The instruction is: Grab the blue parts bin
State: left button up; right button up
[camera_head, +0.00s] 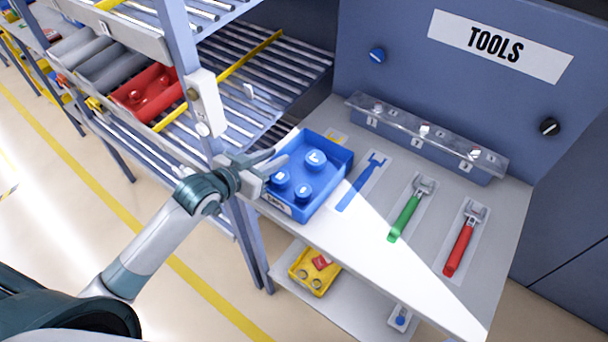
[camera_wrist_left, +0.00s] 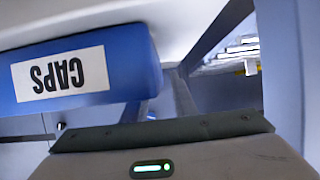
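The blue parts bin (camera_head: 327,186) stands on the grey bench top at its left end, with several round blue caps inside. My left gripper (camera_head: 268,168) is at the bin's left side. Its fingers look spread apart, close to the bin's left wall; whether they touch it I cannot tell. In the left wrist view, the bin (camera_wrist_left: 130,72) shows close up, upside down, with a white CAPS label. The gripper's fingertips do not show clearly there. My right gripper is not in view.
A roller rack (camera_head: 225,100) with a red bin (camera_head: 150,92) stands left of the bench, its post close to my left wrist. A blue wrench-shaped marking, a green tool (camera_head: 405,215) and a red tool (camera_head: 461,245) are right of the bin. A yellow bin (camera_head: 315,270) sits on the lower shelf.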

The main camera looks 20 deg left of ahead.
pick_arm(q)
grip_shut()
jog(key=shift+r, duration=0.1)
jog(key=shift+r+b, duration=0.55)
jog(key=shift+r, duration=1.15)
jog(key=shift+d+r, duration=0.2)
jog(key=shift+r, duration=0.15)
jog(key=s+d+r+b, duration=0.1)
jog(key=d+r, duration=0.5)
jog(key=d, duration=0.5)
jog(key=shift+s+r+b, duration=0.35)
jog(key=shift+r, duration=0.05)
jog(key=shift+d, duration=0.1)
